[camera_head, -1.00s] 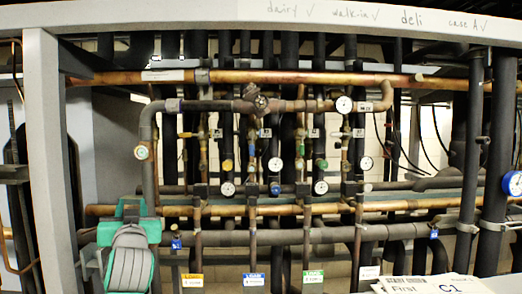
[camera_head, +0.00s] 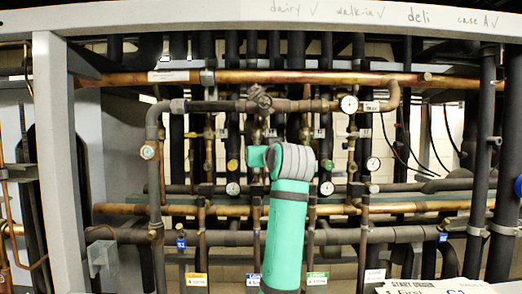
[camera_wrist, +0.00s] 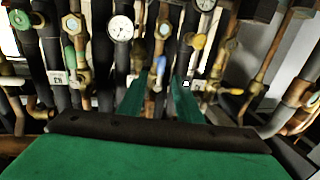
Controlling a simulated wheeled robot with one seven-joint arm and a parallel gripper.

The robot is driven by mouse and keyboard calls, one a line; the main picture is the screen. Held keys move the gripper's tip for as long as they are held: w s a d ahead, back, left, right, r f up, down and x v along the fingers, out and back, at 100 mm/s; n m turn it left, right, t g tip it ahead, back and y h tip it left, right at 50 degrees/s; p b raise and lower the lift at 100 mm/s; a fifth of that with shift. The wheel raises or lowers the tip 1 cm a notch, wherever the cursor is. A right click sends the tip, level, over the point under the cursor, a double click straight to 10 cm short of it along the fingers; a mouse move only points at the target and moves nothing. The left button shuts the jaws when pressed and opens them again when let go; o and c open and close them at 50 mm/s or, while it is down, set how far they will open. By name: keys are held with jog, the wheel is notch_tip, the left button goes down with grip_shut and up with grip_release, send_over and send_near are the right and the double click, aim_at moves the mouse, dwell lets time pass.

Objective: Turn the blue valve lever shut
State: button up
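The rack's valves with coloured levers sit on the vertical copper lines. In the head view my raised green arm covers the middle line, so I cannot see a blue lever there. A brass valve body (camera_wrist: 163,28) stands beyond the fingertips.
Pressure gauges (camera_wrist: 120,28) and dark pipes crowd around the fingers. A horizontal copper pipe (camera_head: 150,78) crosses the rack's top. Small blue valve parts sit at lower left (camera_head: 181,242) and lower right (camera_head: 442,237). A grey post (camera_head: 60,150) stands at left.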

jog(key=w+a, duration=0.1)
jog(key=w, duration=0.5)
jog(key=shift+w+a, duration=0.25)
grip_shut()
